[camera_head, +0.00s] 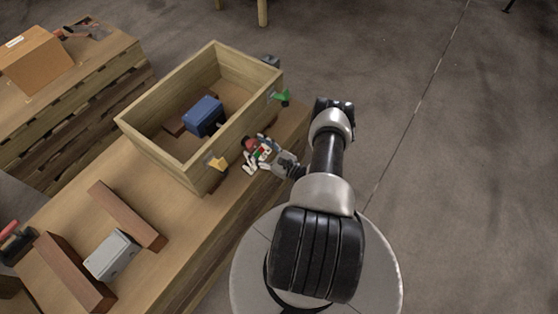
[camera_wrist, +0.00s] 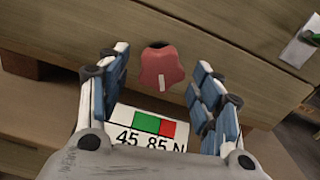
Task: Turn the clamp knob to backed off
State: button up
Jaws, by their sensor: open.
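The red clamp knob (camera_wrist: 160,68) is on the side wall of the wooden crate, with a white pointer mark on its lower part. It also shows small in the head view (camera_head: 249,143). My gripper (camera_wrist: 159,62) is open, its blue-padded fingers on either side of the knob. I see a gap at each side and no clear contact. A white label (camera_wrist: 140,134) with green and red patches and the figures 45 and 85 N sits between the fingers, nearer the camera. In the head view my gripper (camera_head: 254,156) is at the crate's right side wall.
The open wooden crate (camera_head: 158,157) stands on a wooden bench (camera_head: 160,215) and holds a blue box (camera_head: 203,116). A yellow part (camera_head: 217,164) and a green part (camera_head: 281,97) sit on the same crate wall. A grey box (camera_head: 111,255) lies between brown bars. Floor at right is clear.

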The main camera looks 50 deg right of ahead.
jog(key=s+p, duration=0.1)
jog(key=s, duration=0.9)
jog(key=shift+d, duration=0.4)
jog(key=shift+w+r, duration=0.1)
